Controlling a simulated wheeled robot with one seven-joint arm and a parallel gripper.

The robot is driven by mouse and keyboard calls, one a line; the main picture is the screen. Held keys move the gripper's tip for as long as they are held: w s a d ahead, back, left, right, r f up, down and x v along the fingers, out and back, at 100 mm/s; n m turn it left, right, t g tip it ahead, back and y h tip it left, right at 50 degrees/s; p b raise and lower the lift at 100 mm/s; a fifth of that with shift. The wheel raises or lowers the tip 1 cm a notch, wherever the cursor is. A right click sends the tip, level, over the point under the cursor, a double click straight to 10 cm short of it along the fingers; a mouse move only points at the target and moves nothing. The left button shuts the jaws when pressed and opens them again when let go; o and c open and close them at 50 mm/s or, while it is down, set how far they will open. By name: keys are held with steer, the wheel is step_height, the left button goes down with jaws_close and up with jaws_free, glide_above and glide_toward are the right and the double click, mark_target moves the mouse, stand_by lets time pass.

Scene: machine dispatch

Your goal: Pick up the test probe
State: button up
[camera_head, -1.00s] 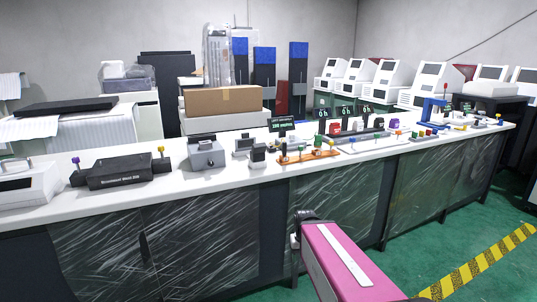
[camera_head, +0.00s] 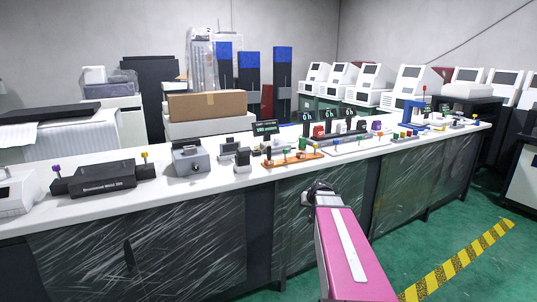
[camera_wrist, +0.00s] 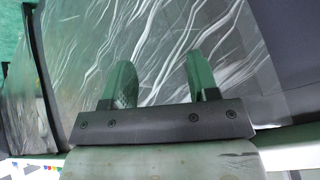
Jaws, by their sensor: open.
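I cannot tell for certain which thing is the test probe. Small coloured parts stand on the long white bench, among them an orange-based fixture (camera_head: 294,159) with upright pieces. A black box (camera_head: 102,178) with a purple knob and a yellow knob stands at the left of the bench. My gripper (camera_wrist: 160,85) is open and empty in the wrist view, its two green fingers apart in front of the bench's dark streaked front panel. In the head view my arm's end is low in front of the bench, and the fingers are too small to make out.
The white bench top (camera_head: 200,192) runs across the view. A grey box (camera_head: 190,161) and a cardboard box (camera_head: 207,105) stand at its middle and behind. White machines (camera_head: 408,90) line the back right. Green floor (camera_head: 400,230) with a yellow-black stripe (camera_head: 460,262) is clear at right.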

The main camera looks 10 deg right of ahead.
steer(key=w+d+r+t+h, duration=0.1)
steer(key=w+d+r+t, duration=0.1)
steer(key=d+r, duration=0.3)
steer(key=w+d+r+m+t+h, duration=0.1)
steer(key=w+d+r, duration=0.4)
steer(key=d, duration=0.5)
steer(key=w+d+r+m+t, duration=0.1)
steer(key=w+d+r+t, duration=0.2)
steer(key=d, duration=0.4)
steer(key=shift+w+d+r+h, duration=0.2)
steer(key=shift+w+r, duration=0.1)
steer(key=shift+r, duration=0.35)
steer(key=shift+w+d+r+h, duration=0.2)
steer(key=shift+w+r, duration=0.1)
steer(key=shift+r, duration=0.35)
step_height(320, 180, up, 12)
steer(key=n+g+y, duration=0.3)
steer(key=n+y, duration=0.7)
steer(key=n, duration=0.2)
glide_above(269, 158)
steer(key=s+d, duration=0.6)
steer(key=x, duration=1)
steer(key=shift+w+d+f, duration=0.1)
steer(key=shift+f, duration=0.25)
steer(key=shift+c, duration=0.3)
jaws_close()
